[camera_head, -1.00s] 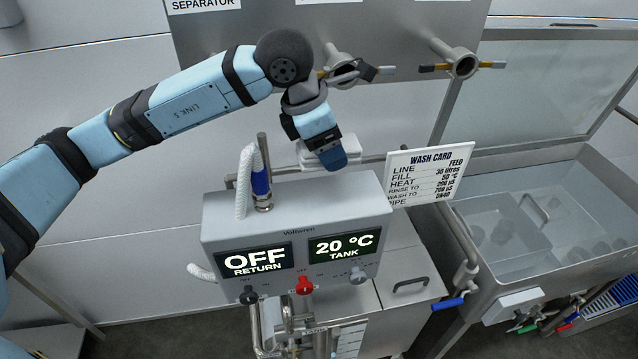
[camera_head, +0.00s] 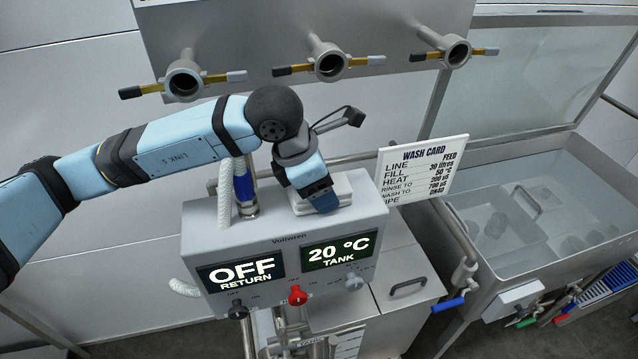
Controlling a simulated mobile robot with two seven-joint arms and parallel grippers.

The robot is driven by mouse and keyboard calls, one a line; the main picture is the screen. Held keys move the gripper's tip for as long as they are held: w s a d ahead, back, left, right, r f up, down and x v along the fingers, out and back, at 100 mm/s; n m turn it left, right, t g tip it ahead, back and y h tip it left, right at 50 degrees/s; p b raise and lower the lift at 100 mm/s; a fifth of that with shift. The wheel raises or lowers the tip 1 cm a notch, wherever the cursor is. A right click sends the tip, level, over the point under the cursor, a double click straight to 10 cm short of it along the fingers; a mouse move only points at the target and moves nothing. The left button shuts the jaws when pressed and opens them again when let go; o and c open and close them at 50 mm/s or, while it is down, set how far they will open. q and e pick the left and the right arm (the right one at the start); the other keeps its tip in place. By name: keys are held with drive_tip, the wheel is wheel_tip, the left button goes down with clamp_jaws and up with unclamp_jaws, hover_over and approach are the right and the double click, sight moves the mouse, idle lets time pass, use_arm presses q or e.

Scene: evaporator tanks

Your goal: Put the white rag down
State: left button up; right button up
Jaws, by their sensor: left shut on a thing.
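The white rag (camera_head: 341,187) is a pale folded pad at the back right of the grey control box's top (camera_head: 262,218). My left gripper (camera_head: 322,203) points down from above and is shut on the rag, covering part of it. The rag is at or just over the box top; I cannot tell if it bears on it. My right gripper is out of view.
A white wash card (camera_head: 425,165) stands right of the box. A white hose (camera_head: 226,190) and blue-collared fitting (camera_head: 244,187) rise at its left. Pipe outlets with yellow handles (camera_head: 330,65) project behind. An open steel tank (camera_head: 540,215) is at right.

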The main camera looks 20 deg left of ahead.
use_arm(q)
drive_tip(key=shift+f, duration=0.2)
drive_tip(key=o, duration=0.7)
drive_tip(key=shift+o, duration=1.2)
drive_tip(key=shift+w+a, duration=0.15)
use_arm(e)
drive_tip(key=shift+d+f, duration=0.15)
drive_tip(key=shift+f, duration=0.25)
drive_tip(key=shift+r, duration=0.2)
